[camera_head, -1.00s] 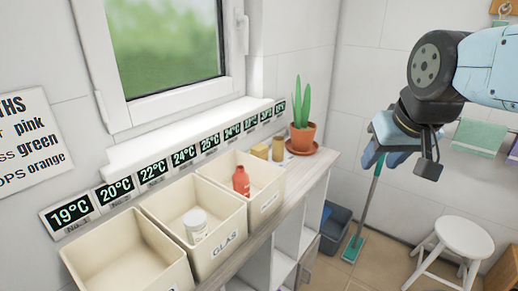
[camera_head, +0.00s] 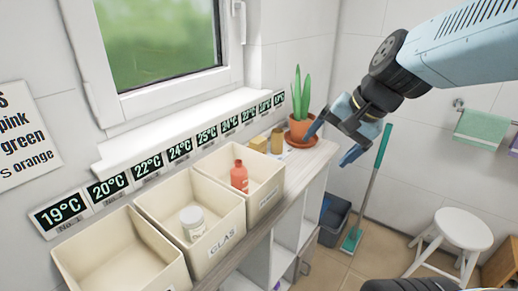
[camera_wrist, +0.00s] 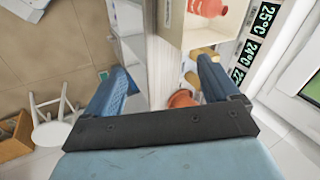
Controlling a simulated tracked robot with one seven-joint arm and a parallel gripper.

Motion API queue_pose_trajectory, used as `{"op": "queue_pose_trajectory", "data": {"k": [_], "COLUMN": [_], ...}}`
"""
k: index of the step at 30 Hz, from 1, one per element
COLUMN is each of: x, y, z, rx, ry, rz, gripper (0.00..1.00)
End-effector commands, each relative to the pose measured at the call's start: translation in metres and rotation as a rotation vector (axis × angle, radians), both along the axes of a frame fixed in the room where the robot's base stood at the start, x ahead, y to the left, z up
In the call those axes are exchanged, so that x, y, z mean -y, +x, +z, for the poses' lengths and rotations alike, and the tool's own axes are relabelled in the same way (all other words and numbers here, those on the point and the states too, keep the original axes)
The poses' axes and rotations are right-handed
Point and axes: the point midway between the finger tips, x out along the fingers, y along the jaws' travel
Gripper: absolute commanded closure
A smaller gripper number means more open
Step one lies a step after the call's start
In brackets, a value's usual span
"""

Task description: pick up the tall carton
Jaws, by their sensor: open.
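My gripper (camera_head: 331,142) is open and empty, with its fingers pointing down and left, in front of the right end of the shelf top. In the wrist view its two blue fingers (camera_wrist: 162,68) stand wide apart with nothing between them but shelf and floor beyond. A small yellow block (camera_head: 259,144) and a tan upright piece (camera_head: 277,140) stand between the right bin and the plant. They also show near the right finger in the wrist view. I cannot tell whether either is the tall carton; no other carton is clear.
A potted cactus (camera_head: 302,125) stands at the shelf end, close to my gripper. Three cream bins line the shelf; one holds a white jar (camera_head: 192,221), another a red bottle (camera_head: 239,175). A stool (camera_head: 460,230) and green mop (camera_head: 367,190) stand on the floor.

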Motion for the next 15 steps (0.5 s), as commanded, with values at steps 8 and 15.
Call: {"op": "queue_pose_trajectory", "data": {"k": [8, 15], "x": [-0.045, -0.061], "y": [0.068, 0.135], "z": [-0.024, -0.05], "rx": [-0.257, -0.491], "ry": [0.435, 0.777], "rz": [-0.383, -0.761], "gripper": [0.11, 0.11]}}
